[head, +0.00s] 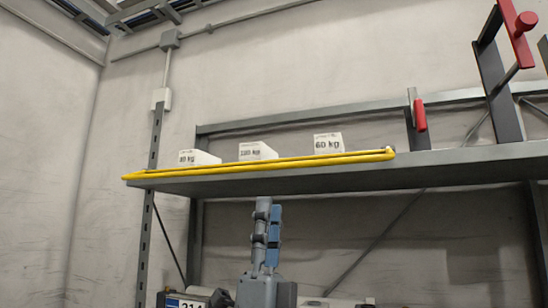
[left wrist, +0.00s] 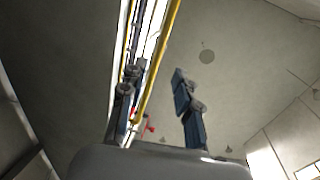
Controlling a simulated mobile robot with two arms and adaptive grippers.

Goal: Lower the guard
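The guard is a long yellow bar (head: 270,164) along the front edge of the grey shelf, in front of the boxes. It also shows as a yellow strip in the left wrist view (left wrist: 163,50). My left gripper (head: 268,212) points upward below the shelf's front edge, apart from the guard in the head view. In the left wrist view its two blue-grey fingers (left wrist: 156,82) stand wide apart with nothing between their pads; the yellow bar runs beyond them, nearer the left finger. My right gripper is not in view.
The grey shelf (head: 450,168) carries white weight-labelled boxes, including the 60 kg box (head: 328,144). To the right are a small red handle (head: 420,115) on a dark post and a taller dark frame with a red lever (head: 517,35). A labelled object (head: 190,301) shows at the bottom.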

